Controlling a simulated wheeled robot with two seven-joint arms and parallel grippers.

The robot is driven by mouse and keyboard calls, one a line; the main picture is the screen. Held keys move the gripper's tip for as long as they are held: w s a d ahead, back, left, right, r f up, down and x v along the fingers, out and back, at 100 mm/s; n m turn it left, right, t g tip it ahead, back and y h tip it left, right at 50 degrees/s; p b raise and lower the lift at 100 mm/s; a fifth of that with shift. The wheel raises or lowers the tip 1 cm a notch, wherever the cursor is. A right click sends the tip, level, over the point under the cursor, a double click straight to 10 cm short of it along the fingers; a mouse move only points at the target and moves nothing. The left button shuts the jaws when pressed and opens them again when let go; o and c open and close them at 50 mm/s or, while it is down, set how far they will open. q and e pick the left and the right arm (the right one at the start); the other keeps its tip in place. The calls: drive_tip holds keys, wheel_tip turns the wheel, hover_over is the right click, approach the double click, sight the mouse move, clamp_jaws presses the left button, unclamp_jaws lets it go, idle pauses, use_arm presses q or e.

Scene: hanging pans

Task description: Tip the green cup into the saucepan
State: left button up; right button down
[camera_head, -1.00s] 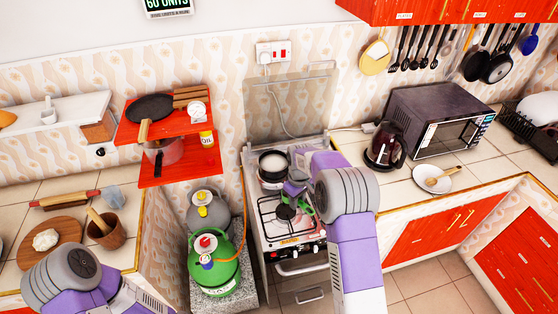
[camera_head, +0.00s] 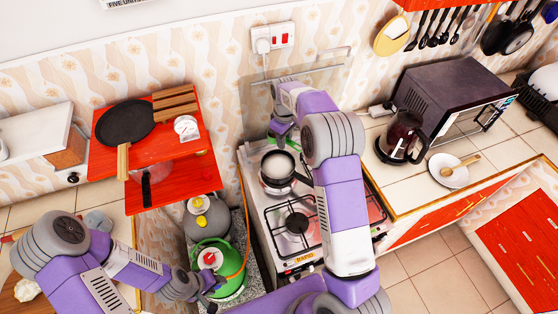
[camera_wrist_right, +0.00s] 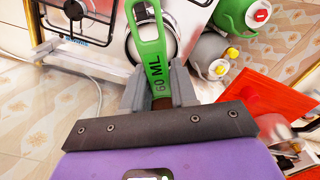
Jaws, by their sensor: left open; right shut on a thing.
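The green cup, a measuring cup with "60 ML" on its handle (camera_wrist_right: 157,68), is gripped by its handle in my right gripper (camera_wrist_right: 160,92). In the head view a bit of its green (camera_head: 268,140) shows beside my right gripper (camera_head: 281,138), at the stove's back left, above and behind the saucepan. The saucepan (camera_head: 277,170) sits on the stove's rear part, pale inside. Its metal rim (camera_wrist_right: 132,48) shows partly behind the green handle in the wrist view. I cannot tell how far the cup is tilted. My left gripper (camera_head: 212,284) is open by the gas cylinder.
A green gas cylinder (camera_head: 222,262) and a grey one (camera_head: 208,222) stand left of the stove (camera_head: 320,235). A red shelf (camera_head: 165,150) with a frying pan hangs above them.

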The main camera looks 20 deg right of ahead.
drive_tip(key=shift+w+r, duration=0.15)
drive_tip(key=shift+f, duration=0.45)
wheel_tip(320, 180, down, 9)
drive_tip(key=b, duration=0.3)
drive_tip(key=shift+b, duration=0.35)
